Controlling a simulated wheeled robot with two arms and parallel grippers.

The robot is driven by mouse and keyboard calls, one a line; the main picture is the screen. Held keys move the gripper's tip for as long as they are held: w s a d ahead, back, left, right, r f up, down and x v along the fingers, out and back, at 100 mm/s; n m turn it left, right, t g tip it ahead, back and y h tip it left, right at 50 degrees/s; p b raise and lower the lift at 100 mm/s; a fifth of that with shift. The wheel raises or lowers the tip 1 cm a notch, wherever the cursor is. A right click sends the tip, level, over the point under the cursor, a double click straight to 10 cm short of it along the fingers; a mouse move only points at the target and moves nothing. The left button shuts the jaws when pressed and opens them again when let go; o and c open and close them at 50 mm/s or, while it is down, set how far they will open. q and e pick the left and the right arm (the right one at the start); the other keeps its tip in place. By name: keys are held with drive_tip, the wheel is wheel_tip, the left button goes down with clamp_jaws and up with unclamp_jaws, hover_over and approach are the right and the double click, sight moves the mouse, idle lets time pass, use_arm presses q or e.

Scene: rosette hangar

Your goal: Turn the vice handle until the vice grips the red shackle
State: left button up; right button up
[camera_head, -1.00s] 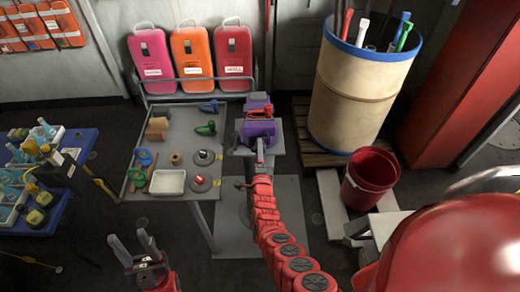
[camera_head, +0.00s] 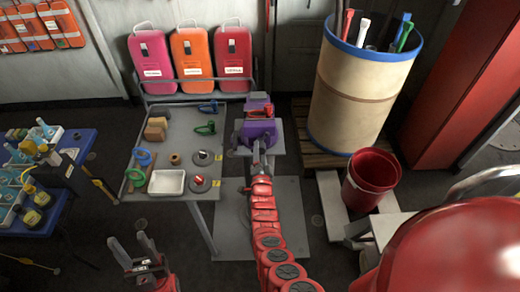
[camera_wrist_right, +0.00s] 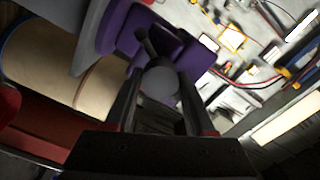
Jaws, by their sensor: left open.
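The purple vice (camera_head: 258,132) stands on a grey stand right of the workbench. The red shackle (camera_head: 267,110) is at the top of the vice, by its jaws; I cannot tell if they touch it. My right gripper (camera_head: 261,155) is at the near side of the vice, its fingers apart. In the right wrist view, the fingers stand on either side of the vice handle's grey rounded hub (camera_wrist_right: 161,84), and a dark bar (camera_wrist_right: 147,42) extends from it. Contact is unclear. My left gripper (camera_head: 133,250) is open and empty, low in front of the workbench.
The workbench (camera_head: 180,120) holds a white tray (camera_head: 167,183), green and blue shackles and other small parts. A blue cart (camera_head: 40,190) stands at left. A large drum (camera_head: 360,85) and a red bucket (camera_head: 370,180) stand to the right of the vice.

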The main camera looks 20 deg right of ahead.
clamp_jaws()
drive_tip(key=m+p, duration=0.1)
drive_tip(key=m, duration=0.6)
drive_tip(key=shift+d+p, duration=0.1)
drive_tip(key=shift+p, duration=0.3)
drive_tip(key=m, duration=0.3)
drive_tip(key=shift+f+b, duration=0.1)
drive_tip(key=shift+b, duration=0.2)
drive_tip(key=m+b, duration=0.1)
drive_tip(key=m, duration=0.3)
drive_tip(key=shift+w, duration=0.1)
drive_tip(key=shift+m, duration=0.5)
